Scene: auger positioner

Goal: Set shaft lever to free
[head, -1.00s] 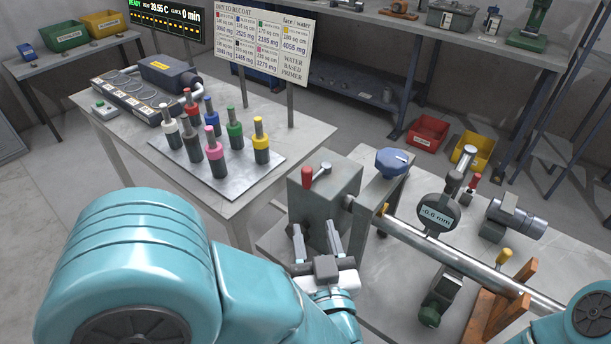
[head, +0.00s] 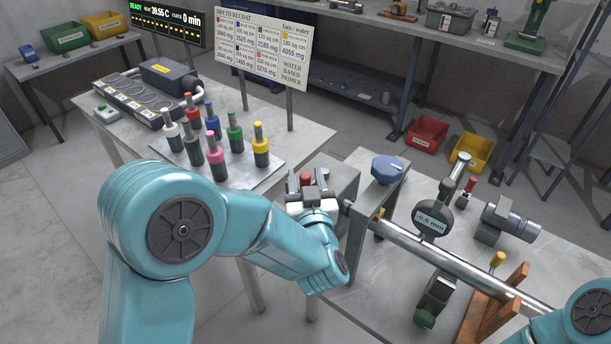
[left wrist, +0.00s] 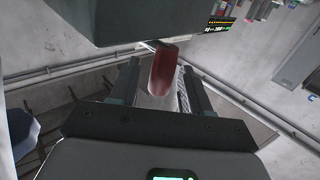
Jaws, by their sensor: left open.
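The red-handled lever (head: 305,179) is on the grey headstock box (head: 335,172) at the left end of the steel shaft (head: 440,257). My left gripper (head: 306,182) is open at the lever, one finger on each side of the red handle. In the left wrist view, the red handle (left wrist: 163,72) stands between the open fingers of my left gripper (left wrist: 160,68), with visible gaps on both sides. My left gripper and arm hide the lever's base and much of the box. My right gripper is out of view.
A blue knob (head: 387,169) sits on the upright right of the box. A dial gauge (head: 432,218) reading -0.6 mm stands at the shaft. Several coloured-cap bottles stand on a plate (head: 262,177) on the left table. A wooden support (head: 505,305) is at the right.

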